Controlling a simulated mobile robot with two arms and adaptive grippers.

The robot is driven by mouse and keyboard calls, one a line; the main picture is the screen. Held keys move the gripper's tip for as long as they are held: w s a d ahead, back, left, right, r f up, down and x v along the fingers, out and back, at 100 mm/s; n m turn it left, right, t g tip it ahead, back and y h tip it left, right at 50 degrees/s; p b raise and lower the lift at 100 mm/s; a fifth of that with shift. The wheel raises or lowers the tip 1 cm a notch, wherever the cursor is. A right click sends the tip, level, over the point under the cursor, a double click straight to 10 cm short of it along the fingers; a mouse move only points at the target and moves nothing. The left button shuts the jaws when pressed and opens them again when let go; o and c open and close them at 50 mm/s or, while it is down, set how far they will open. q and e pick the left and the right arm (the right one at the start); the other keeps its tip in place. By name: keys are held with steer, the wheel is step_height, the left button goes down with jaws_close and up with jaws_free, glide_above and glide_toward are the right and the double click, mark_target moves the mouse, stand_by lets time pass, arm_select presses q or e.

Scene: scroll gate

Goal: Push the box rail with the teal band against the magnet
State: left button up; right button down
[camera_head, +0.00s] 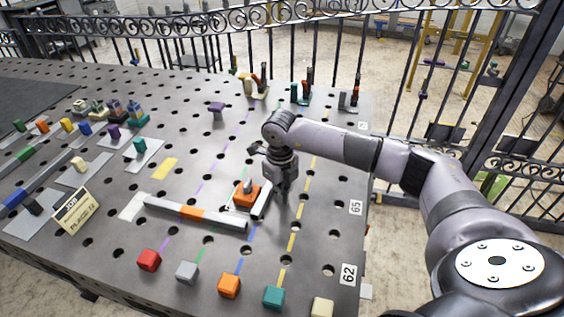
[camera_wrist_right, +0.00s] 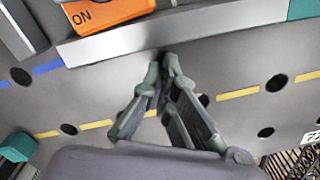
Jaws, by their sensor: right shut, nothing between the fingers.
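The box rail with the teal band (camera_wrist_right: 180,32) is a long pale metal bar. Its teal band (camera_wrist_right: 304,9) shows at the upper right of the wrist view. In the head view the near part of this rail (camera_head: 261,203) shows; my gripper hides the rest. The orange magnet (camera_head: 245,195), marked ON in the wrist view (camera_wrist_right: 107,12), lies along the rail's far side; their edges meet there, but I cannot tell if they touch. My right gripper (camera_head: 283,196) is shut and empty, its tips (camera_wrist_right: 170,62) close beside the rail's opposite side. My left gripper is out of view.
A rail with an orange band (camera_head: 193,213) lies at an angle to the left. Red (camera_head: 149,260), grey (camera_head: 187,271), orange (camera_head: 229,285) and teal blocks (camera_head: 274,296) line the front. A yellow stripe (camera_head: 297,217) runs on the open table right of the gripper.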

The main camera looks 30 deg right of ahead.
steer(key=shift+w+a, duration=0.1)
stand_by(0.6)
steer(key=shift+w+a+r+b, duration=0.1)
steer(key=shift+w+a+b, duration=0.3)
steer(key=shift+w+a, duration=0.15)
steer(key=shift+w, duration=0.15)
stand_by(0.4)
steer(key=shift+s+d+p, duration=0.3)
steer(key=shift+s+d, duration=0.5)
steer(key=shift+s, duration=0.2)
step_height(320, 180, up, 8)
steer(key=p, duration=0.5)
